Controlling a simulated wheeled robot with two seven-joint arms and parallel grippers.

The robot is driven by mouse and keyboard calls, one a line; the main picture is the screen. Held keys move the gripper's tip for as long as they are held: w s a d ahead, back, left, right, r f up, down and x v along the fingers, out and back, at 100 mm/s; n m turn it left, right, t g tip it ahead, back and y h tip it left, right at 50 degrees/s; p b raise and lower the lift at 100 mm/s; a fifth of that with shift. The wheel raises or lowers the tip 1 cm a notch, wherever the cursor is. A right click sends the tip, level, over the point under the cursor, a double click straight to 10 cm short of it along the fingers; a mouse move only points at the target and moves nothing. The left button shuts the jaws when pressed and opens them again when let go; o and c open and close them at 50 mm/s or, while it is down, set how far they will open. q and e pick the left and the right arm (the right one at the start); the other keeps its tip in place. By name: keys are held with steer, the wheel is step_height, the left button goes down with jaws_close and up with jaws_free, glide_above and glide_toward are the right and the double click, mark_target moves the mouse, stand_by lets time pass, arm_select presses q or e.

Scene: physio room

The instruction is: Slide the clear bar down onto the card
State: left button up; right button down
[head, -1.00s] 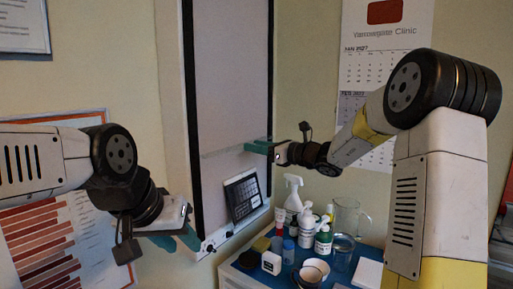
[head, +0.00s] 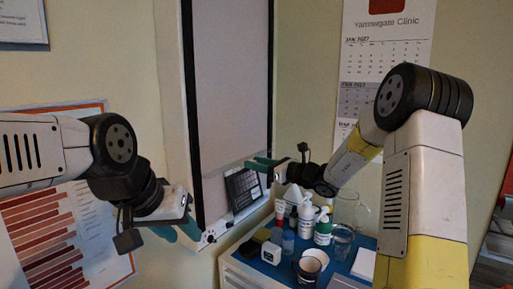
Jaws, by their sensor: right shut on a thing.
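The tall light panel (head: 232,95) with a dark frame hangs on the wall. A dark card (head: 243,190) with a printed grid stands at its foot, on the lower ledge. The clear bar (head: 226,170) lies across the panel, faint and hard to make out, at about the height of the card's upper edge. My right gripper (head: 262,162) is shut on the bar's right end, beside the panel's right edge. My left gripper (head: 180,231) hangs at the panel's lower left, apart from the bar. Its teal fingers show, but their gap is unclear.
A blue-topped cart (head: 285,270) stands below and right of the panel, with several bottles (head: 305,220), a white box (head: 271,252), a cup (head: 313,257) and a clear jug (head: 352,212). A calendar (head: 385,60) hangs on the right wall. A striped chart (head: 45,235) is at left.

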steer(key=shift+f, duration=0.55)
steer(key=c, duration=0.9)
jaws_free()
steer(key=shift+d, duration=0.1)
steer(key=v, duration=0.7)
steer(key=shift+s+d, duration=0.25)
